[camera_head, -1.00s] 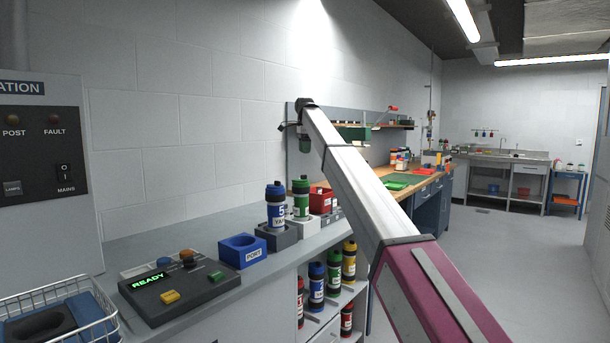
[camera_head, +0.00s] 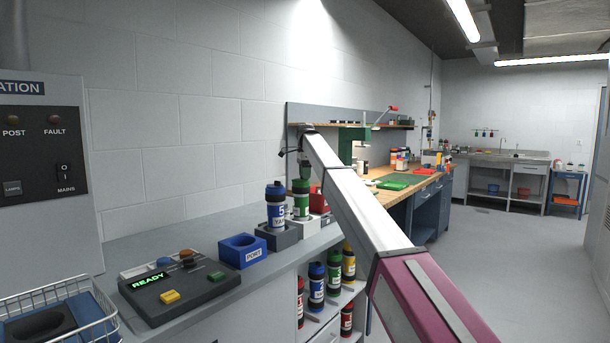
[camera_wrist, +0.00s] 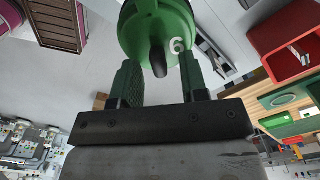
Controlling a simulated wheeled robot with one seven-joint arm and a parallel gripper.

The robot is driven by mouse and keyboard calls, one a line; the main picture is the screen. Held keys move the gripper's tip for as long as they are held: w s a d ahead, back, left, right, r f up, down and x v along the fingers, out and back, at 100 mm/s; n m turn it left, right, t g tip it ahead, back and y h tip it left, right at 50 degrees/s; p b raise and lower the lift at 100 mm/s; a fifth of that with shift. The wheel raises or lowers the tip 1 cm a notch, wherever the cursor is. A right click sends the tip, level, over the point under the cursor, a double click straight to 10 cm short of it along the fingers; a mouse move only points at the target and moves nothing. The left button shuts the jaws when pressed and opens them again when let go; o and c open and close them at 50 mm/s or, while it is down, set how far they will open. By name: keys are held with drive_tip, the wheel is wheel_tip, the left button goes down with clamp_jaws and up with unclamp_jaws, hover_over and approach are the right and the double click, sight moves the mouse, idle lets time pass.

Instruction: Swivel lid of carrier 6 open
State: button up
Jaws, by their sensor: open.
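Carrier 6, green with a white band (camera_head: 301,207), stands upright in a pale holder on the counter. In the wrist view its round green lid (camera_wrist: 150,22) fills the top middle, with a white 6 and a dark tab (camera_wrist: 158,62) pointing toward my gripper. My gripper (camera_wrist: 158,72) is open, its two green-padded fingers to either side of the tab; I cannot tell whether they touch anything. In the head view my gripper (camera_head: 303,172) is at the top of the carrier and partly hides the lid. The lid looks closed.
Blue carrier 5 (camera_head: 275,208) stands close to the left in a grey holder. A blue PORT block (camera_head: 242,250) and a control box reading READY (camera_head: 178,288) are further left. A red bin (camera_head: 321,202) is just behind to the right. Several carriers (camera_head: 317,285) sit on shelves below.

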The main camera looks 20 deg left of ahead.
drive_tip(key=shift+c, duration=0.3)
clamp_jaws()
drive_tip(key=shift+w, duration=0.1)
